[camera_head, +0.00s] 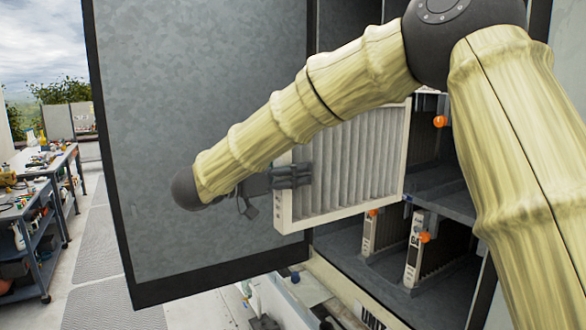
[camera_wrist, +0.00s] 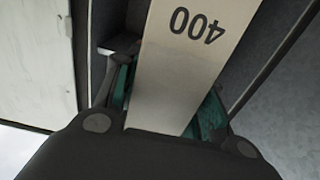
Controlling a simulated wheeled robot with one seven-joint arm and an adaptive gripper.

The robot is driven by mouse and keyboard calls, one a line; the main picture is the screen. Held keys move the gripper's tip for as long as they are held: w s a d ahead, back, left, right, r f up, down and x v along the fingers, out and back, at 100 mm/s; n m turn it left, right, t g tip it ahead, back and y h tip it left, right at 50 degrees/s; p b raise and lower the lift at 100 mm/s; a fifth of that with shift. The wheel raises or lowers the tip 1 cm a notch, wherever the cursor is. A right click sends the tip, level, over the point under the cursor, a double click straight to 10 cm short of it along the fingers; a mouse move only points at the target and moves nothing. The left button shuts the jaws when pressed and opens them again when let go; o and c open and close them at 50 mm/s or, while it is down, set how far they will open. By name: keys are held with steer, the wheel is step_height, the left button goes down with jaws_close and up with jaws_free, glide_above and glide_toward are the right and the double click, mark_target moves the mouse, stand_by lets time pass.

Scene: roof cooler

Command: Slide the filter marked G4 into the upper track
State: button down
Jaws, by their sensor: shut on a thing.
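My gripper (camera_head: 290,175) is shut on the near edge of a white-framed pleated filter (camera_head: 345,165). The filter stands upright in front of the open cabinet, its far edge at the upper bay; whether it is in a track I cannot tell. In the wrist view, the fingers (camera_wrist: 165,98) clasp the filter's frame (camera_wrist: 190,65), which reads "400" upside down; no grade mark is legible on it. A filter whose edge seems to read G4 (camera_head: 414,245) stands in the lower bay. The upper track is mostly hidden by the held filter and my arm.
An open grey door (camera_head: 190,110) stands to the left, behind my arm. Another filter (camera_head: 370,232) is in the lower bay. Orange knobs (camera_head: 440,121) mark the bays, with a shelf (camera_head: 448,195) between. Cluttered workbenches (camera_head: 40,190) stand far left.

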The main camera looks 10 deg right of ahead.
mark_target(331, 166)
steer(key=shift+x, duration=5.2)
steer(key=shift+a+f+p, duration=0.15)
steer(key=shift+f+p, duration=0.05)
steer(key=shift+p, duration=0.1)
steer(key=shift+p+x, duration=0.8)
steer(key=shift+x, duration=3.1)
steer(key=shift+w+d+f, duration=0.1)
steer(key=shift+d+f, duration=0.05)
steer(key=shift+d, duration=0.15)
